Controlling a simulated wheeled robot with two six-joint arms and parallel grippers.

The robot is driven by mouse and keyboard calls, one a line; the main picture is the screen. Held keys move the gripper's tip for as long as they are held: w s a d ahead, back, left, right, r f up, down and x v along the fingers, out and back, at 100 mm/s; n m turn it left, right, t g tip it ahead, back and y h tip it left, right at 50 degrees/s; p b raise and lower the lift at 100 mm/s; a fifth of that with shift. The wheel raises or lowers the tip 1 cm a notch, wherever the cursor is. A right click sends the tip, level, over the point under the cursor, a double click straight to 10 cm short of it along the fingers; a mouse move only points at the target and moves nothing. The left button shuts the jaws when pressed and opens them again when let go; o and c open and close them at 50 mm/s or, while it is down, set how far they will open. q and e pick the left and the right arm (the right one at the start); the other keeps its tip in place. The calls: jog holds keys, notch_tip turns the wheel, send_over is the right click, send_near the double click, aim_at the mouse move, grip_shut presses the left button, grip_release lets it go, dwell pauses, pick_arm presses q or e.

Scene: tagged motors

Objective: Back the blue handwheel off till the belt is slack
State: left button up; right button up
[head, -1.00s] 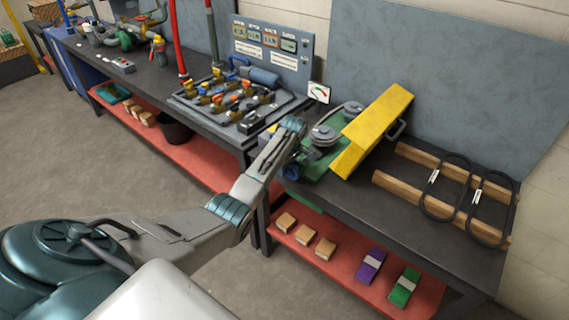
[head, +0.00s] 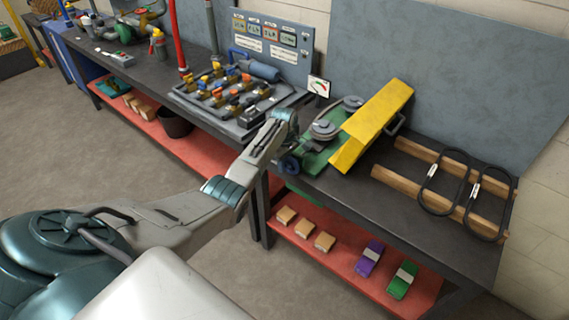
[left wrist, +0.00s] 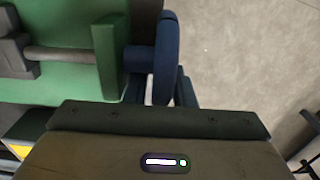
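The blue handwheel (head: 289,165) is at the near left end of the green motor base (head: 318,158). In the left wrist view the handwheel (left wrist: 166,58) shows nearly edge-on, beside a green upright plate. Two grey pulleys, a near one (head: 324,130) and a far one (head: 353,103), stand on the base. The belt around them is too small to judge as tight or slack. My left gripper (head: 290,145) is right above and at the handwheel. My right gripper is out of view.
A yellow guard (head: 372,125) leans beside the pulleys. Two black belts (head: 442,183) lie on wooden rails at right. A gauge card (head: 319,86) stands behind. Boxes and wooden blocks (head: 304,228) sit on the red lower shelf.

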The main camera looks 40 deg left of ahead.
pick_arm(q)
notch_tip(320, 180, up, 11)
jog(key=shift+f+b, duration=0.1)
jog(key=shift+b, duration=0.85)
jog(key=shift+f, duration=0.1)
